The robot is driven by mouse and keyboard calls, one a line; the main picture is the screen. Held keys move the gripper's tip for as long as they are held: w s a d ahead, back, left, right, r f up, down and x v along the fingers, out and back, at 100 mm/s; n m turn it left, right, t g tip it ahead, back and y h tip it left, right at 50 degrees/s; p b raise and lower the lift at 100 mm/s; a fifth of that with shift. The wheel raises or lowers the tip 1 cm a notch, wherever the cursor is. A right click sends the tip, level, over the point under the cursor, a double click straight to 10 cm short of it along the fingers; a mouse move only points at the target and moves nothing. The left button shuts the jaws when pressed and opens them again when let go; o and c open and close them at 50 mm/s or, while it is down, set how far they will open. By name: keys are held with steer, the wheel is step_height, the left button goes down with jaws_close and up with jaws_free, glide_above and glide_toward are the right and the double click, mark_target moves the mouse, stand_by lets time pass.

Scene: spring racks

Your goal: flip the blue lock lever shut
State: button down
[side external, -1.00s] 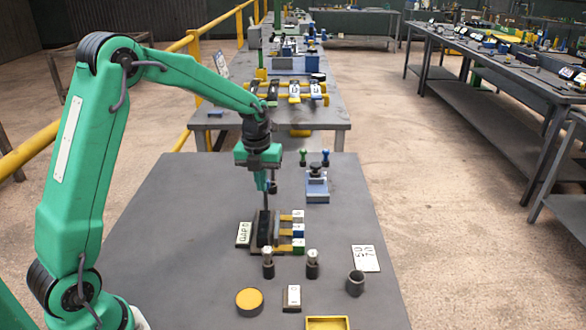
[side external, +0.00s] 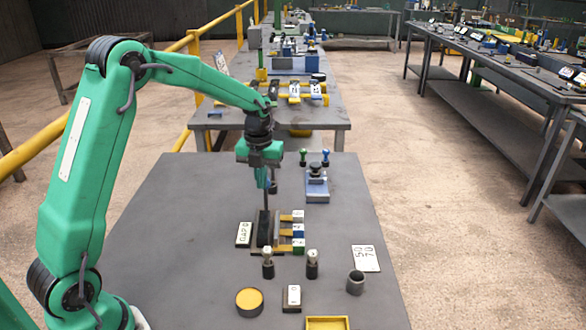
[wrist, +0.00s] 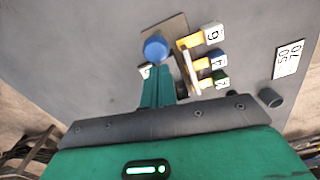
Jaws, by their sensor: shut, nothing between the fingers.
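A round blue knob (wrist: 155,47) shows in the wrist view just beyond my fingertips; it looks like the top of the lock lever. In the side view a thin dark stalk (side external: 266,200) stands nearly upright from the rack (side external: 262,228), its top close to my fingers. My gripper (wrist: 157,72) is shut and empty, pointing down, and it also shows in the side view (side external: 264,186). I cannot tell whether the fingers touch the knob. The rack has yellow arms (wrist: 188,42) with white-faced, lettered blocks (wrist: 212,34), one of them blue (side external: 298,230).
Two dark pegs (side external: 312,264) stand in front of the rack, with a yellow disc (side external: 249,301), a dark cup (side external: 355,283) and a yellow tray (side external: 327,323) nearer. A blue fixture (side external: 317,188) stands behind. The table's left side is clear.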

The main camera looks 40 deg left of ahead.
steer(key=shift+w+a, duration=0.1)
steer(key=shift+w+a+g, duration=0.3)
steer(key=shift+g, duration=0.1)
steer(key=shift+w+a, duration=0.4)
steer(key=shift+a, duration=0.05)
steer(key=w+a+f, duration=0.4)
steer(key=w+a, duration=0.2)
steer(key=shift+w+a, duration=0.25)
steer(key=shift+s, duration=0.1)
steer(key=shift+r, duration=0.1)
